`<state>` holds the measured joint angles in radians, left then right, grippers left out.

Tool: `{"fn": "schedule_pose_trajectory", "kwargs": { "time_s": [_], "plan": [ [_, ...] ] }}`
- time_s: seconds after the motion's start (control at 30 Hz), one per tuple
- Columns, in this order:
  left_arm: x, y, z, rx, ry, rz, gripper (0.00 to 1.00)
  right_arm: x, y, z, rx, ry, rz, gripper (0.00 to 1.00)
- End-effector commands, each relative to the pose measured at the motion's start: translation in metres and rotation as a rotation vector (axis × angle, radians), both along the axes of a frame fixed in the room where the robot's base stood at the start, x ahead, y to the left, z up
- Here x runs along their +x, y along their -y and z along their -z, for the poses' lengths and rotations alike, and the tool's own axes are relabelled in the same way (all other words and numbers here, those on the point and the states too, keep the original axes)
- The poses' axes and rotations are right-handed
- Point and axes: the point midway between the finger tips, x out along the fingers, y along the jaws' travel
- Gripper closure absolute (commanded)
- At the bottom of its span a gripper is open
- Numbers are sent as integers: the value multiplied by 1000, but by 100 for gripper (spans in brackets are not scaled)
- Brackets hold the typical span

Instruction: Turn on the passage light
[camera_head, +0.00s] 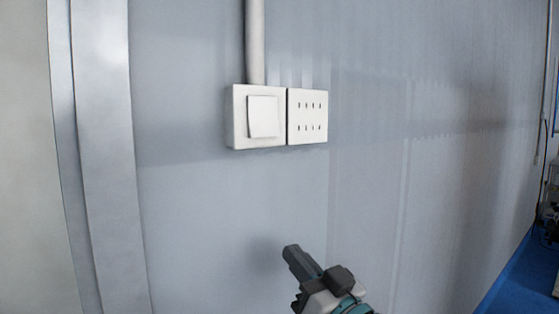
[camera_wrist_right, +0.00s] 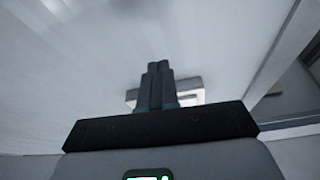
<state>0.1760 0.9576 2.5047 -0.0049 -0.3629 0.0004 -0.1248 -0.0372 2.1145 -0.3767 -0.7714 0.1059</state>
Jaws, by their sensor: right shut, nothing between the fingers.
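A white light switch (camera_head: 263,116) with one large rocker is mounted on the grey-blue wall, near the middle of the head view. My right gripper (camera_head: 291,252) is below the switch and apart from it, with its dark fingers closed together and empty. In the right wrist view the shut fingers of the right gripper (camera_wrist_right: 158,84) point away from the camera. A pale box (camera_wrist_right: 190,90) shows partly behind them, and the fingers hide much of it; I cannot tell which part of the wall fitting it is. My left gripper is not in view.
A white socket plate (camera_head: 307,116) with several slots adjoins the switch on its right. A pale vertical conduit (camera_head: 255,42) runs up from the switch. A metal door frame (camera_head: 103,150) stands at the left. A blue surface (camera_head: 520,275) lies at lower right.

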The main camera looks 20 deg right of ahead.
Motion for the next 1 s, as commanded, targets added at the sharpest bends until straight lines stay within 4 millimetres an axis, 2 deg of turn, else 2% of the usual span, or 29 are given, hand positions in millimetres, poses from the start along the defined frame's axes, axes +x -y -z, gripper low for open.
{"fn": "schedule_pose_trajectory", "kwargs": {
  "time_s": [0.03,0.1,0.23,0.33,0.67,0.87,1.0],
  "plan": [
    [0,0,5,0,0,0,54,-20,5,-36,4,104,1,100],
    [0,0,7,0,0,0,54,-44,11,-75,7,214,2,100],
    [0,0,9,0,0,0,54,-73,17,-114,12,331,2,100],
    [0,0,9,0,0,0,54,-81,18,-123,14,359,2,100],
    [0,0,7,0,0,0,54,-79,18,-125,13,356,2,100],
    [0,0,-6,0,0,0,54,-61,11,-143,14,355,1,100],
    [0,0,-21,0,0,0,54,-38,3,-163,14,354,0,100]
  ]
}}
